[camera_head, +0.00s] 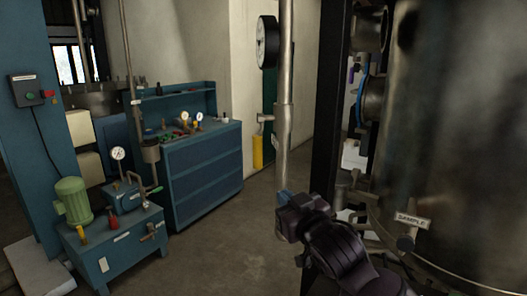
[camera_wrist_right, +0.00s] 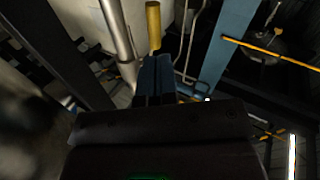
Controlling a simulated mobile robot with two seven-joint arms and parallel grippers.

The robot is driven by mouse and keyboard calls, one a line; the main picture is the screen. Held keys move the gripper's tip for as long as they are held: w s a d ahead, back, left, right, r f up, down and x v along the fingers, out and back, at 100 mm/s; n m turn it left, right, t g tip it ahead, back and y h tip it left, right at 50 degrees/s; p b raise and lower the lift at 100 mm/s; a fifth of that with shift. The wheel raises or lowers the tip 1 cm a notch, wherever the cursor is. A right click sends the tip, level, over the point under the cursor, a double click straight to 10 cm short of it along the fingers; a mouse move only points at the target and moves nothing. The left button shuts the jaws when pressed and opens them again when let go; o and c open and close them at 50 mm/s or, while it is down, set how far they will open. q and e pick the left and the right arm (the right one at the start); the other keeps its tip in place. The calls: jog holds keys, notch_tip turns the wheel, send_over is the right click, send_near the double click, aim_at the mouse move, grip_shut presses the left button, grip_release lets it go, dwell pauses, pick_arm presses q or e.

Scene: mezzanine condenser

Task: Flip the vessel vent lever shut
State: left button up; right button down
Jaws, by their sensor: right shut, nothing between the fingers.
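The large metal vessel (camera_head: 450,130) fills the right of the head view, with a tag reading SAMPLE and a small fitting on its lower side. I cannot make out for certain which part is the vent lever. My right gripper (camera_head: 284,199) is in front of the vessel's lower left, with its blue fingers pointing left and away. In the right wrist view the fingers (camera_wrist_right: 155,78) are together with nothing between them. My left gripper is not in view.
A vertical pipe (camera_head: 285,130) with a round gauge (camera_head: 267,42) stands beyond my right gripper. A yellow cylinder (camera_head: 257,153) is behind it. A blue workbench (camera_head: 205,170) and a blue pump stand (camera_head: 120,250) are at left. The floor between is clear.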

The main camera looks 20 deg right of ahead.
aim_at(260, 155)
jog(key=r+m, duration=0.1)
jog(key=r+h, duration=0.1)
jog(key=r, duration=0.1)
jog(key=r+m, duration=0.1)
jog(key=shift+s+d+r+m, duration=0.1)
jog(key=shift+s+r+m, duration=0.2)
jog(key=shift+s, duration=0.05)
jog(key=w+p, duration=0.1)
jog(key=w, duration=0.8)
jog(key=w+a+p, duration=0.1)
jog(key=w, duration=0.4)
jog(key=shift+p, duration=0.35)
